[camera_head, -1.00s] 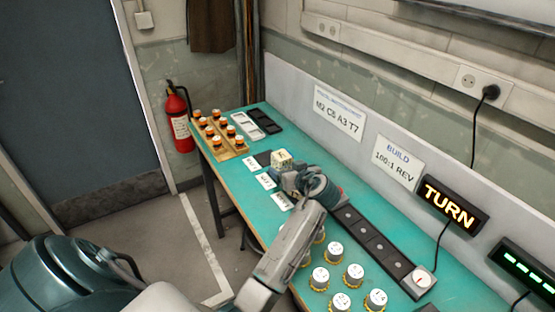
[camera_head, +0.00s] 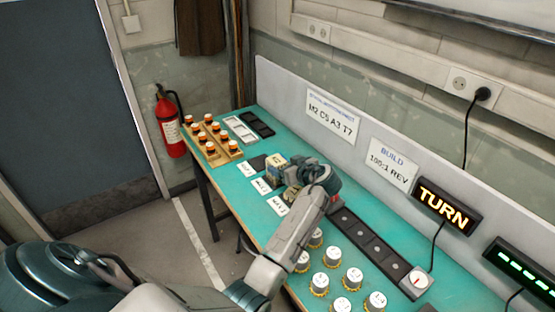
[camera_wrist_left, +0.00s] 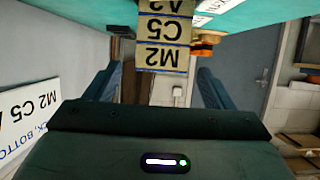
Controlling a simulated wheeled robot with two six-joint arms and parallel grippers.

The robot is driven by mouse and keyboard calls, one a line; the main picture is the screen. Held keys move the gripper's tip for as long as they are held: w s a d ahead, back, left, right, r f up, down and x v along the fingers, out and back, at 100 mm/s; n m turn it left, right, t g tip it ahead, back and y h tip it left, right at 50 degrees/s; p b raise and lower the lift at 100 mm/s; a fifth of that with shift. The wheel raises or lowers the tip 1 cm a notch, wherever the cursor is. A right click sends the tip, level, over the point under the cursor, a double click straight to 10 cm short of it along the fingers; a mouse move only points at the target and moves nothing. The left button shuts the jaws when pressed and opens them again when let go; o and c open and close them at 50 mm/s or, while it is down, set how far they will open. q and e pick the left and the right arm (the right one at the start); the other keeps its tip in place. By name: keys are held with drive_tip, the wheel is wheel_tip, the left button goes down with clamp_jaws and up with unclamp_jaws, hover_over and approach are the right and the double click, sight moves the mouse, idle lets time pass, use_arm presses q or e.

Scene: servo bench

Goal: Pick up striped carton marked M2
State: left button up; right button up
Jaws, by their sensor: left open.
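A small stack of pale cartons (camera_head: 275,166) stands on the green bench beside the white cards. In the left wrist view, upside down, its labels read M2, C5 and A3. The carton marked M2 (camera_wrist_left: 161,58) is lowest in that picture, with blue stripes at its edges. My left gripper (camera_head: 288,183) is right beside the stack in the head view. In the wrist view its open fingers (camera_wrist_left: 158,88) stand either side of the M2 carton's line, with gaps on both sides. Whether the carton lies between the fingertips is unclear. My right gripper is not in view.
Orange-capped bottles (camera_head: 211,139) stand in a wooden rack at the bench's far end, near trays (camera_head: 240,129). A dark strip with a dial (camera_head: 416,280) and several white-topped jars (camera_head: 353,276) are nearer. A panel (camera_head: 340,118) backs the bench.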

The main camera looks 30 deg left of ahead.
sight(282, 164)
use_arm(q)
drive_tip(key=shift+p+x, duration=0.3)
drive_tip(key=shift+x, duration=0.9)
drive_tip(key=shift+w+a+f, duration=0.1)
drive_tip(key=shift+a+f, duration=0.05)
drive_tip(key=shift+a, duration=0.15)
drive_tip(key=shift+d, duration=0.1)
drive_tip(key=shift+c, duration=0.8)
drive_tip(key=c, duration=0.9)
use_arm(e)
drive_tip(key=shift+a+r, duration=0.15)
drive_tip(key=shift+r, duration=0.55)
